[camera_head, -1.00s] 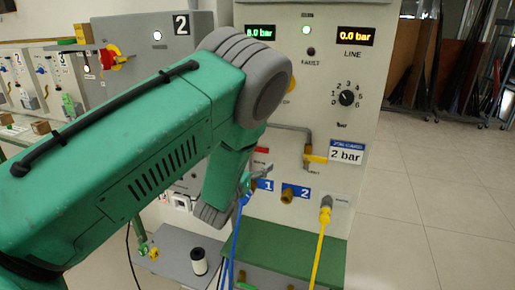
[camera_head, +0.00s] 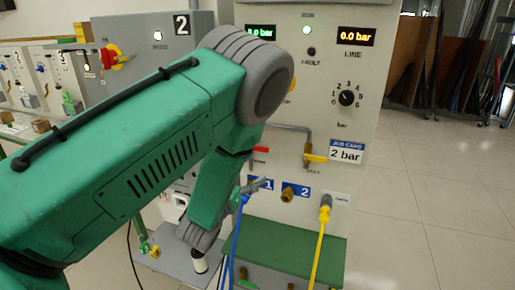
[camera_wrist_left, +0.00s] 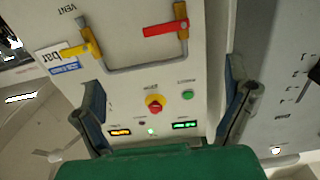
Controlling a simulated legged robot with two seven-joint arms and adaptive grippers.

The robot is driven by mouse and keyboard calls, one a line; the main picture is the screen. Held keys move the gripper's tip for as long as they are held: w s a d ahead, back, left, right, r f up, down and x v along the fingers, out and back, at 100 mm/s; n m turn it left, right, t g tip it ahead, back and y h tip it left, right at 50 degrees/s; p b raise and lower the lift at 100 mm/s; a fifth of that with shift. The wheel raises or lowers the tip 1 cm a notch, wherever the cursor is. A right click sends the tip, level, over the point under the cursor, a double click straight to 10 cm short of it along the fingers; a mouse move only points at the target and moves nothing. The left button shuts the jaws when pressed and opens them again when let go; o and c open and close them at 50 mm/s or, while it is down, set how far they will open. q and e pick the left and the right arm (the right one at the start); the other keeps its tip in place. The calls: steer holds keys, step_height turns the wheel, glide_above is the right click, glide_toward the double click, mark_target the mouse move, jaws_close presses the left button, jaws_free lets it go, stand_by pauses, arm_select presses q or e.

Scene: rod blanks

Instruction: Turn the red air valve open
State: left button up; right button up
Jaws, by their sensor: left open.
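The red air valve lever (camera_wrist_left: 165,29) shows at the top of the left wrist view, whose picture is upside down. It sits on a brass valve body (camera_wrist_left: 183,20) and lies crosswise to the grey pipe there. In the head view only a bit of the red lever (camera_head: 261,149) shows beside my arm. My left gripper (camera_wrist_left: 165,78) is open and empty, its two fingers wide apart in front of the panel. The lever lies beyond the fingertips, apart from them. In the head view my own arm hides most of this gripper. My right gripper is not seen.
A yellow-handled valve (camera_head: 314,157) sits at the pipe's other end, by the job card (camera_head: 346,151). Blue (camera_head: 236,245) and yellow (camera_head: 320,245) hoses hang from the panel's front. A white spool (camera_head: 199,263) stands on the grey shelf below. The floor at right is clear.

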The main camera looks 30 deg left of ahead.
arm_select(q)
steer(key=shift+s, duration=0.1)
stand_by(0.4)
steer(key=v, duration=1.2)
steer(key=shift+f, duration=0.1)
